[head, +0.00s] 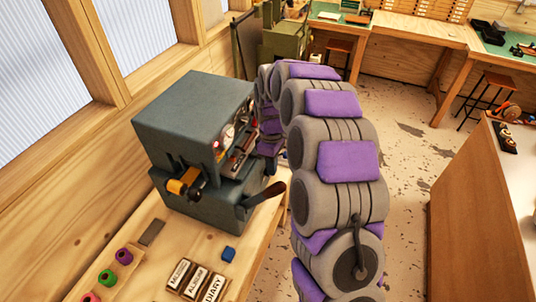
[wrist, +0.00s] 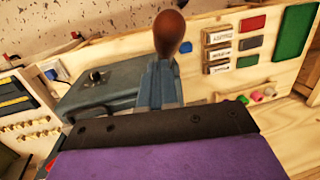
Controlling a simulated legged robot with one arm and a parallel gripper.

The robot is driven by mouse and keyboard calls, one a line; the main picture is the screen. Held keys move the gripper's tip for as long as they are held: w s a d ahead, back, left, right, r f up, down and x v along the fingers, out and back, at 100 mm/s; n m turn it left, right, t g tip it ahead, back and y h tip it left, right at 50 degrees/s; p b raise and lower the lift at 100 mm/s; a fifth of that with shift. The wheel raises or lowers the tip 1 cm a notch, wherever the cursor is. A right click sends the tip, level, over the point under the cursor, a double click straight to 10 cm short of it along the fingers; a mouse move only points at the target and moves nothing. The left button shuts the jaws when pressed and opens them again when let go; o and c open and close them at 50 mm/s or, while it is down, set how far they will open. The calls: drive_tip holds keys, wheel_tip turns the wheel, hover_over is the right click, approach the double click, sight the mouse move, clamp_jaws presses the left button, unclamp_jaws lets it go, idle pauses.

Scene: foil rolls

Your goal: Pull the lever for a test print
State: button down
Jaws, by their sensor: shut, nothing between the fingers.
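The printing machine (head: 190,110) is a dark grey-green box on the wooden bench by the wall. Its lever (head: 268,197) has a brown handle and sticks out at the lower right of the machine in the head view. In the wrist view the lever's rounded brown end (wrist: 171,33) stands up just beyond my gripper (wrist: 160,128), on a grey-blue arm. My gripper shows there as a dark edge with a purple cover, and it hides the lever's base. In the head view my arm bends down to the machine's right side, and my gripper is shut and empty. Contact with the lever cannot be told.
On the bench are labelled blocks (head: 195,279), a blue block (head: 229,254), a grey bar (head: 152,232) and foil rolls (head: 124,257). A wooden cabinet (head: 470,195) stands at the right. Speckled floor (head: 415,130) is open between them.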

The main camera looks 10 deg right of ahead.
drive_tip(key=shift+s+d+f, duration=0.3)
drive_tip(key=shift+s+f, duration=0.15)
drive_tip(key=shift+s, duration=0.25)
